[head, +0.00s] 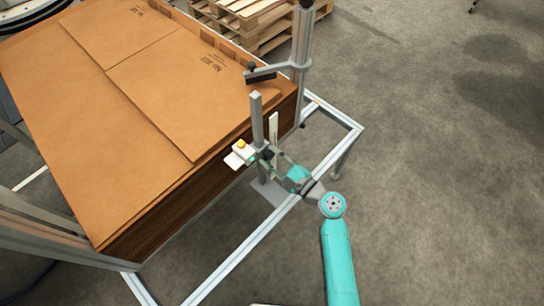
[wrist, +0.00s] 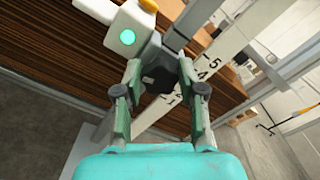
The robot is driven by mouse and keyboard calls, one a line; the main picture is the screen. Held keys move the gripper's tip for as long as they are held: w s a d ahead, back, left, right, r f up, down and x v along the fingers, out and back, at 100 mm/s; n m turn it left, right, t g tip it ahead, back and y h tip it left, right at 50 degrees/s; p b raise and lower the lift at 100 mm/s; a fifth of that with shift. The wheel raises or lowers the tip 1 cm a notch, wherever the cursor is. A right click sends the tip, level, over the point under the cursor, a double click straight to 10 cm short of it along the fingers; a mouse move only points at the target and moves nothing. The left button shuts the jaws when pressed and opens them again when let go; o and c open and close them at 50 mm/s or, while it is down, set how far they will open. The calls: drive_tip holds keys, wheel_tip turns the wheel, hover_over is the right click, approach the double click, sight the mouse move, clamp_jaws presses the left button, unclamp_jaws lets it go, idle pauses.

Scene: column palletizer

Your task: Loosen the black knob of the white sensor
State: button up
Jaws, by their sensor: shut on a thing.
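The white sensor (head: 242,153) sits on a grey upright post (head: 257,118) at the side of the cardboard stack. It has a yellow-orange top and a lit green spot, which also shows on the sensor in the wrist view (wrist: 127,32). The black knob (wrist: 159,76) is between my fingers in the wrist view, on the bracket side of the sensor. My gripper (wrist: 158,88) is shut on the black knob, with one finger on each side. In the head view my gripper (head: 272,160) reaches the post from the right, and the knob is mostly hidden there.
A white scale strip with numbers (wrist: 202,75) stands right beside the post. The cardboard stack (head: 150,80) fills the left, inside a metal frame (head: 340,128). A second post with a black-ended arm (head: 262,76) stands behind. Wooden pallets (head: 250,15) lie at the back; the floor at right is clear.

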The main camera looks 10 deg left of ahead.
drive_tip(key=n, duration=0.6)
drive_tip(key=shift+f+n, duration=0.1)
drive_tip(key=shift+n, duration=0.2)
drive_tip(key=n, duration=0.6)
drive_tip(key=shift+s+f, duration=0.1)
drive_tip(key=shift+f, duration=0.05)
drive_tip(key=o, duration=1.1)
drive_tip(key=shift+o, duration=0.2)
drive_tip(key=v, duration=1.2)
